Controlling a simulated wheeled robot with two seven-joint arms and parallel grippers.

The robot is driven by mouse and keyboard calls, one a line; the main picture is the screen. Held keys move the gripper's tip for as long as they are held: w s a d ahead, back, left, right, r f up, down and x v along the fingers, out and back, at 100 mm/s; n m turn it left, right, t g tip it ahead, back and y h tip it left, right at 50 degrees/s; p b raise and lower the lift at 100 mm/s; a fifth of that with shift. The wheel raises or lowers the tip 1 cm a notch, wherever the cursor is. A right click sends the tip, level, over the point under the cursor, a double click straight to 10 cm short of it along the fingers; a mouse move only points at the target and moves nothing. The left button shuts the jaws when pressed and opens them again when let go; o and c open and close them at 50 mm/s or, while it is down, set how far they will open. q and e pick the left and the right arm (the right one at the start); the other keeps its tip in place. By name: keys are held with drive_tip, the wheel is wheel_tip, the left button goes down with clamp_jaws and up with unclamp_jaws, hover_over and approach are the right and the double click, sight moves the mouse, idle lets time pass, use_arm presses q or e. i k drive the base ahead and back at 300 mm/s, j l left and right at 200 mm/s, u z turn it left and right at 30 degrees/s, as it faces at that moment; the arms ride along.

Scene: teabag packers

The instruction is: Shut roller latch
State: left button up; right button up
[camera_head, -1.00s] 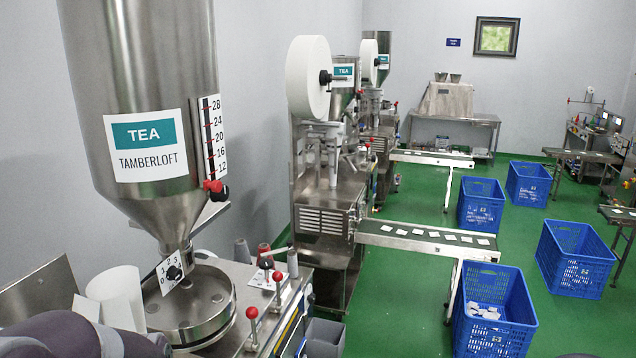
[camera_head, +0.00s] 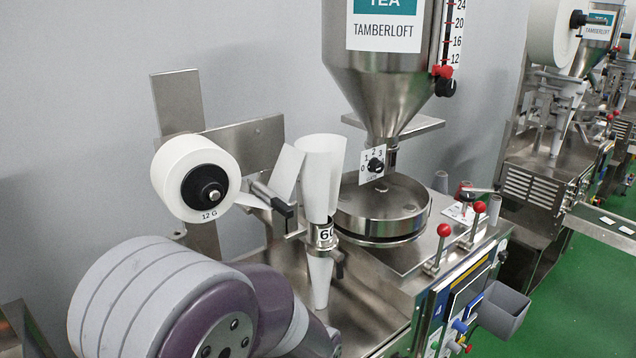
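No part is labelled as the roller latch, and I cannot tell for sure which part it is. Candidates are a black-handled lever (camera_head: 285,208) beside the paper roll, a small dark lever (camera_head: 340,265) by the collar marked 60, and two red-knobbed levers (camera_head: 443,231) (camera_head: 479,208) on the machine's top right. Both red-knobbed levers stand nearly upright. A purple and grey link of my arm fills the lower left and hides part of the machine top. Neither gripper shows.
The white paper roll (camera_head: 196,180) hangs left of the paper tube (camera_head: 322,175). The steel hopper (camera_head: 388,80) stands over the round dosing plate (camera_head: 382,205). A grey bin (camera_head: 503,308) hangs at the machine's right side. Green floor (camera_head: 575,300) is clear at right.

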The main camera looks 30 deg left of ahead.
sight(278, 205)
drive_tip(key=j+u, duration=0.1)
drive_tip(key=u, duration=1.1)
